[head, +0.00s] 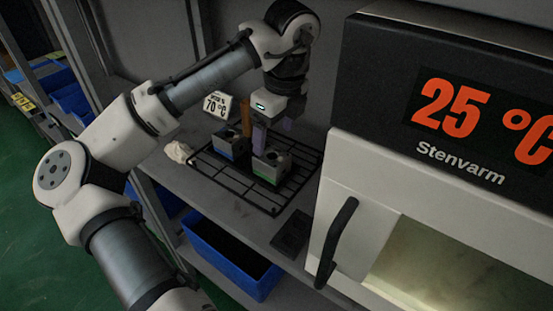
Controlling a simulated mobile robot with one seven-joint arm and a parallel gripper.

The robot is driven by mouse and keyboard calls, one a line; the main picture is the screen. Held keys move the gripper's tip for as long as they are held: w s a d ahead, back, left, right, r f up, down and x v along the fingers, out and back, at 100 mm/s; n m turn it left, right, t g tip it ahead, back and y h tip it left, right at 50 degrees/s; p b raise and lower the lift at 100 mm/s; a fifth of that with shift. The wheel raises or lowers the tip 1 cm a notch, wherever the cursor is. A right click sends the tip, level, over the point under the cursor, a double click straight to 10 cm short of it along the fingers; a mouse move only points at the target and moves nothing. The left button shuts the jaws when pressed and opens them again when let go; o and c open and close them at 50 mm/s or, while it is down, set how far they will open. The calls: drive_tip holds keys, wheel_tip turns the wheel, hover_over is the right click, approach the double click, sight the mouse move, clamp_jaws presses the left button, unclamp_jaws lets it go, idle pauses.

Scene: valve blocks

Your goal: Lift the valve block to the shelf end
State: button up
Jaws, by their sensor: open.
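Two grey valve blocks stand on a black wire rack (207,172) on the shelf. One block (231,145), at the left, has a blue stripe along its base. The other block (272,164), nearer and to the right, has a green stripe. An upright orange piece (246,117) shows behind the blue-striped block.
A "70 °C" sign (217,105) stands behind the rack, and a crumpled white cloth (178,152) lies at its left. An oven (450,130) reading 25 °C, with a dark handle, fills the right. A dark flat pad (292,233) lies before it. A blue bin (225,256) sits below.

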sight(271, 157)
drive_tip(key=f, duration=0.6)
drive_tip(key=shift+a+p, duration=0.2)
drive_tip(key=shift+p, duration=0.15)
drive_tip(key=c, duration=1.4)
drive_tip(key=shift+o, duration=0.2)
drive_tip(key=shift+r, duration=0.1)
drive_tip(key=shift+r, duration=0.5)
wheel_tip(271, 157, up, 2)
drive_tip(key=shift+r+b, duration=0.1)
drive_tip(key=shift+b, duration=0.2)
drive_tip(key=s+a+b, duration=0.2)
drive_tip(key=s+a, duration=0.7)
drive_tip(key=s, duration=0.6)
drive_tip(key=shift+a, duration=0.4)
drive_tip(key=shift+s, duration=0.15)
